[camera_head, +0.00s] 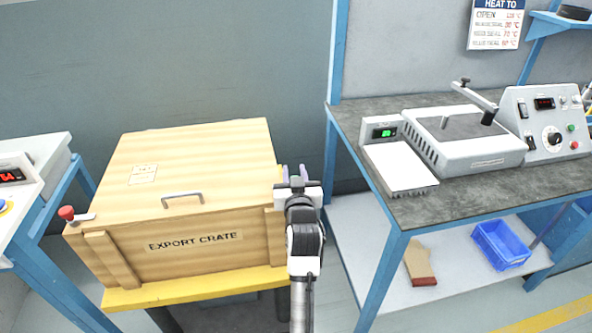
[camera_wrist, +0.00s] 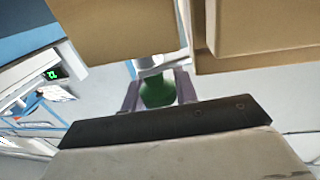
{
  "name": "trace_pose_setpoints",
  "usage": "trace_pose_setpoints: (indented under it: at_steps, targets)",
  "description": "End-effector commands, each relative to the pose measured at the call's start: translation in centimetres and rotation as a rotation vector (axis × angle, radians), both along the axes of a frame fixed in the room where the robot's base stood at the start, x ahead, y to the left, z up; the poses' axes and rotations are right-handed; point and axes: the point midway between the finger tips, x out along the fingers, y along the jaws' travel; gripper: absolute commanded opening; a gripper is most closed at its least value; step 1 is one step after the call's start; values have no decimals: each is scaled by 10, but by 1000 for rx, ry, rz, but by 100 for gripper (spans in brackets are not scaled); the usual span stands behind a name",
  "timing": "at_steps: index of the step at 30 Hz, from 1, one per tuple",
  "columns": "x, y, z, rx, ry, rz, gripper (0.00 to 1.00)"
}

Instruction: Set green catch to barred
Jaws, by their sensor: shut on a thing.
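The wooden export crate (camera_head: 190,200) stands closed on a yellow stand in the head view. My gripper (camera_head: 294,172) is at the crate's right front corner. In the wrist view my gripper (camera_wrist: 158,88) is shut on the green catch (camera_wrist: 157,90), whose round green knob sits between the two fingers. The catch is beside the crate's wooden edge (camera_wrist: 120,30). In the head view the green knob is hidden by my gripper and wrist. A second catch with a red knob (camera_head: 66,213) sticks out at the crate's left front corner.
A workbench (camera_head: 450,197) with a heat sealer (camera_head: 465,137) stands to the right. A blue bin (camera_head: 500,243) and a brown-and-red item (camera_head: 419,262) lie on its lower shelf. Another bench (camera_head: 35,190) is close on the left. A gap of floor separates the crate and right bench.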

Motion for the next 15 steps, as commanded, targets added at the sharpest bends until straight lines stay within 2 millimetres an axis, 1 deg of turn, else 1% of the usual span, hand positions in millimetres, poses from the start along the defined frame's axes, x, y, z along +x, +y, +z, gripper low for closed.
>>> trace_pose_setpoints:
  at_steps: [4, 15]
  targets:
    - [0, 0, -3, -1, -3, 88, 6]
    - [-1, 5, -4, -2, -4, 284, 6]
